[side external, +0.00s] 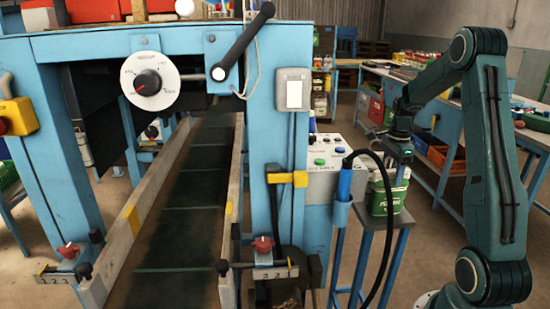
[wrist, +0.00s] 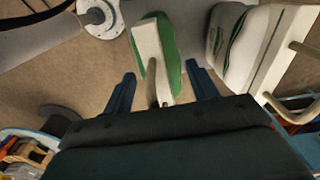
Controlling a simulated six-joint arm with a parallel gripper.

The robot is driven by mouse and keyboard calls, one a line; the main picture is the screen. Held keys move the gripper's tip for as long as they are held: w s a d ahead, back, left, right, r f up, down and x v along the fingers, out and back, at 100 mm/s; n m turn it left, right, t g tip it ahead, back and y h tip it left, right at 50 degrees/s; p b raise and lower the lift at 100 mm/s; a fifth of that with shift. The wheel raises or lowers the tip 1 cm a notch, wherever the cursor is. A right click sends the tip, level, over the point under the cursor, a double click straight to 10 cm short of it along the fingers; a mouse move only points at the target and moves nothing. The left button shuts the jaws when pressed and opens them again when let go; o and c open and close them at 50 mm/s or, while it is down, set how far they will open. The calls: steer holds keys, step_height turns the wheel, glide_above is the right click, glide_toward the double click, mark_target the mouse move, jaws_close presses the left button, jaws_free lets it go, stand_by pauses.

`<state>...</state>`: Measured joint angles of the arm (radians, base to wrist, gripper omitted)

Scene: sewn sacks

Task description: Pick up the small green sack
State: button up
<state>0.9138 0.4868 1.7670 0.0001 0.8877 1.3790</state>
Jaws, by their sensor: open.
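The small green sack (side external: 386,198) stands on a small blue-legged stand in the side view, with pale lettering on its front. In the wrist view a green, rounded shape with a cream top (wrist: 172,58), which looks like the sack, lies between and beyond my fingers. My gripper (side external: 400,172) points down just above the sack in the side view. In the wrist view my gripper (wrist: 163,84) has its two blue fingers wide apart, one on each side of the green shape. I cannot tell whether either finger touches it.
A white sack-like item with green print (wrist: 228,42) lies close to the right finger in the wrist view. A control box (side external: 325,165) with buttons and a black cable (side external: 385,240) are close to the stand. A blue-framed conveyor machine (side external: 270,130) stands left.

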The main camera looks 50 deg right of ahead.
stand_by(0.4)
steer(key=c, duration=1.1)
jaws_close()
steer(key=shift+f, duration=0.1)
